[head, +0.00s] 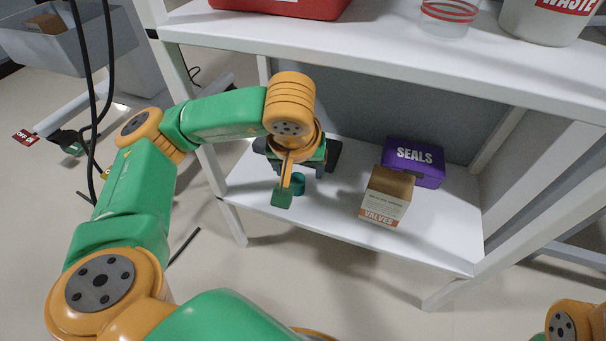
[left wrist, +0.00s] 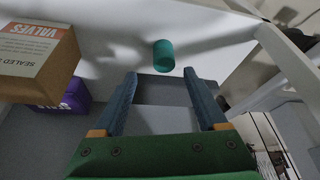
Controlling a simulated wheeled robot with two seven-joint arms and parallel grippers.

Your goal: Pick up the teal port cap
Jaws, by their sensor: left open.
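The teal port cap (head: 298,184) is a small cylinder on the white lower shelf, near its left side. In the left wrist view the cap (left wrist: 163,55) lies just beyond the fingertips, roughly centred between them and not between the fingers. My left gripper (head: 298,171) reaches down over the lower shelf, just behind the cap in the head view; its fingers are partly hidden by my wrist. In the left wrist view the left gripper (left wrist: 160,76) is open, with nothing held. My right gripper is out of view.
The upper shelf (head: 380,58) and the left post (head: 208,165) are near my left arm. The shelf front between cap and carton is clear.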

